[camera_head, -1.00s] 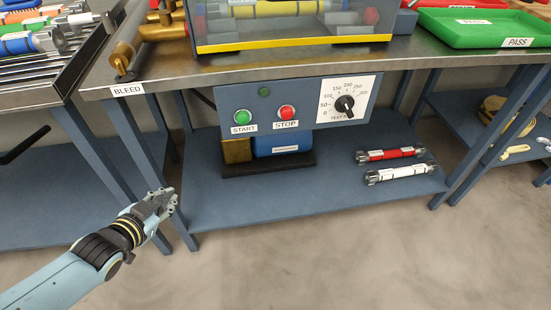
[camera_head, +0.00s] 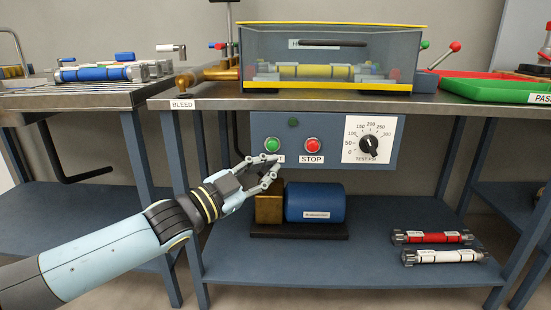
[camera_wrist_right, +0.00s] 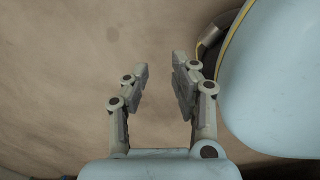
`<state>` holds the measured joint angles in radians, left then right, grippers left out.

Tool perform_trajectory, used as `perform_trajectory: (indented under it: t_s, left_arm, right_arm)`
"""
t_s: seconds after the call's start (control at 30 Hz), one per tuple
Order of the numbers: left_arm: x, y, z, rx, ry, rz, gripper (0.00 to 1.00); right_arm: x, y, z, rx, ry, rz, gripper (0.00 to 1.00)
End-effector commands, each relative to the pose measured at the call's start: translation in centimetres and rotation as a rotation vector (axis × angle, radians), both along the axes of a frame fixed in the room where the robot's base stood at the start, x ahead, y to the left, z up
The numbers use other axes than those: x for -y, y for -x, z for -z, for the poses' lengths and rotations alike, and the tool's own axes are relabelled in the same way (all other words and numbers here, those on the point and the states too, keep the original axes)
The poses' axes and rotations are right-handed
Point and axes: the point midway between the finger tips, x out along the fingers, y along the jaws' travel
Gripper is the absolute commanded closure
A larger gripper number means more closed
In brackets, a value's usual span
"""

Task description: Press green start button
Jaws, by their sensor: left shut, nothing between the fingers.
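The green start button (camera_head: 272,145) is on the blue-grey control panel (camera_head: 340,130) under the bench top. Its START label is partly covered by my left gripper. My left gripper (camera_head: 275,168) is shut and empty, with its fingertips just below the green button; I cannot tell whether they touch the panel. The red stop button (camera_head: 312,145) is to the right, above its STOP label. My right gripper (camera_wrist_right: 160,75) shows in the right wrist view, open and empty over bare floor.
A pressure dial (camera_head: 368,144) is at the panel's right. A blue pump motor (camera_head: 314,202) stands on the lower shelf below. A clear-walled test box (camera_head: 335,60) stands on the bench (camera_head: 215,102). Red (camera_head: 432,237) and white (camera_head: 444,256) cylinders lie on the shelf at right.

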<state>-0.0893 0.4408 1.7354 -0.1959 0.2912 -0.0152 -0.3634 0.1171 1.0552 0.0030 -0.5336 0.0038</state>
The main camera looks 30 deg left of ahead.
Motion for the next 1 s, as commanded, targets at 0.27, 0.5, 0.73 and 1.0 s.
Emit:
perform_trajectory:
  t_s: [0.27, 0.5, 0.73, 1.0]
  left_arm:
    - [0.0, 0.0, -0.1, 0.000, 0.001, -0.001, 1.00]
    - [-0.4, -0.7, 0.2, -0.002, 0.000, 0.000, 1.00]
    - [-1.2, -2.0, 0.3, -0.002, -0.002, 0.000, 1.00]
    - [-2.0, -3.3, 0.3, -0.002, -0.001, 0.001, 1.00]
  right_arm:
    - [0.0, -0.1, -0.1, 0.001, 0.000, 0.000, 0.74]
    - [-0.4, -1.6, -0.6, 0.007, -0.002, -0.003, 0.74]
    - [-1.1, -4.4, -2.2, 0.014, -0.007, -0.007, 0.74]
    - [-2.0, -7.4, -4.9, 0.022, -0.011, -0.013, 0.74]
